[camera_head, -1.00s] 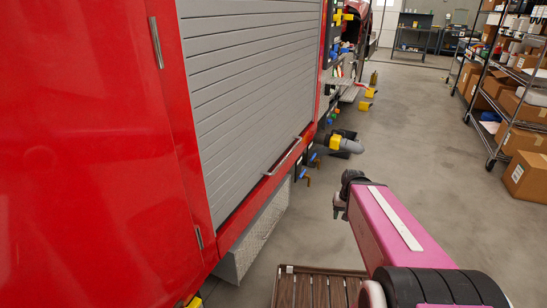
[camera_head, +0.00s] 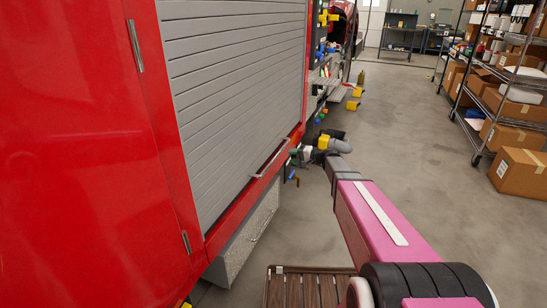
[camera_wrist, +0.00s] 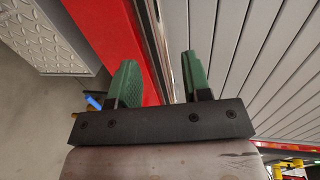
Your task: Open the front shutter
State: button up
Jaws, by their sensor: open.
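The front shutter (camera_head: 235,95) is a grey slatted roller door in the red truck's side, and it is down. Its silver bar handle (camera_head: 271,159) runs along the bottom edge. In the wrist view the handle (camera_wrist: 152,35) passes lengthwise between the green fingers of my gripper (camera_wrist: 159,62). The left finger is over the red sill and the right finger over the shutter slats (camera_wrist: 240,50). My gripper is open and grips nothing. I cannot tell whether the fingers touch the bar. In the head view my gripper (camera_head: 297,154) is small, near the handle's far end.
A red body panel (camera_head: 70,150) with a metal hinge fills the left. A diamond-plate box (camera_head: 245,238) sits below the sill. Shelves with boxes (camera_head: 515,120) are at right; the floor between is clear.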

jog(key=x, duration=1)
jog(key=shift+a, duration=0.3)
jog(key=shift+w, duration=0.1)
grip_shut()
